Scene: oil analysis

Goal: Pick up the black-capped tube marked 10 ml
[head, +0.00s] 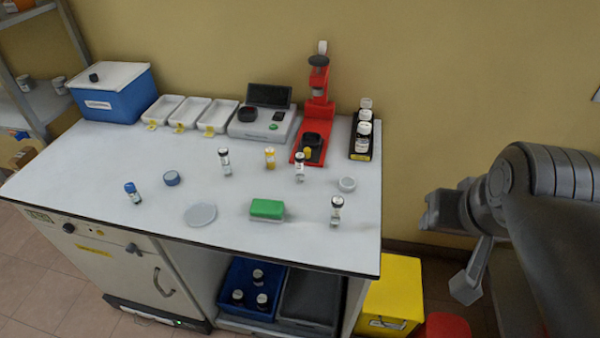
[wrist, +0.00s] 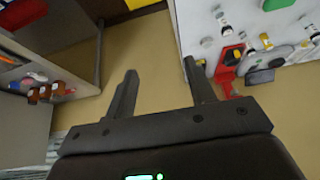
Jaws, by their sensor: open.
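More dark-capped tubes (head: 262,300) stand in a blue bin under the table. My gripper (wrist: 160,69) is open and empty, away from the table. In the head view it is off the table's right side. Tubes also show small at the wrist view's upper right.
The red stand (head: 317,110) and a black rack of bottles (head: 362,138) are behind. A yellow bin (head: 396,290) stands below right.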

